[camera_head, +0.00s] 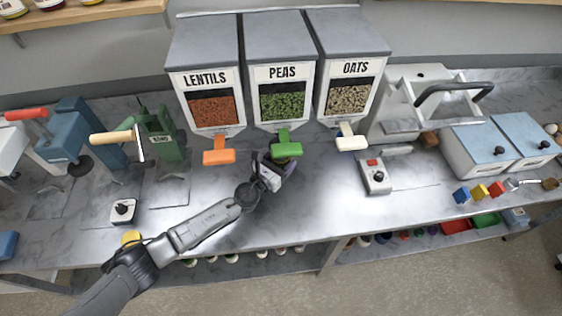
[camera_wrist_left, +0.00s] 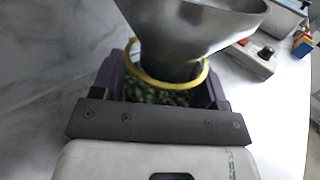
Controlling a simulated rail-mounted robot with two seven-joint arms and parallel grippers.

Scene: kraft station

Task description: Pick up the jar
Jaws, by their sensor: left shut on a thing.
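The jar (camera_wrist_left: 160,97) is clear with a yellow rim and holds green peas, seen close in the left wrist view. A grey metal funnel-shaped spout (camera_wrist_left: 185,35) reaches into its mouth. My left gripper (camera_wrist_left: 163,92) is shut on the jar, with a dark purple finger on each side of it. In the head view my left gripper (camera_head: 280,172) is below the green handle (camera_head: 285,149) of the PEAS dispenser (camera_head: 281,75). The jar is mostly hidden there by the gripper and the handle. My right gripper does not show.
The LENTILS dispenser (camera_head: 207,80) and OATS dispenser (camera_head: 350,70) stand on either side. A grey box with a red display (camera_head: 374,177) is to the right. A green press (camera_head: 160,135) stands to the left. The counter in front of the gripper is clear.

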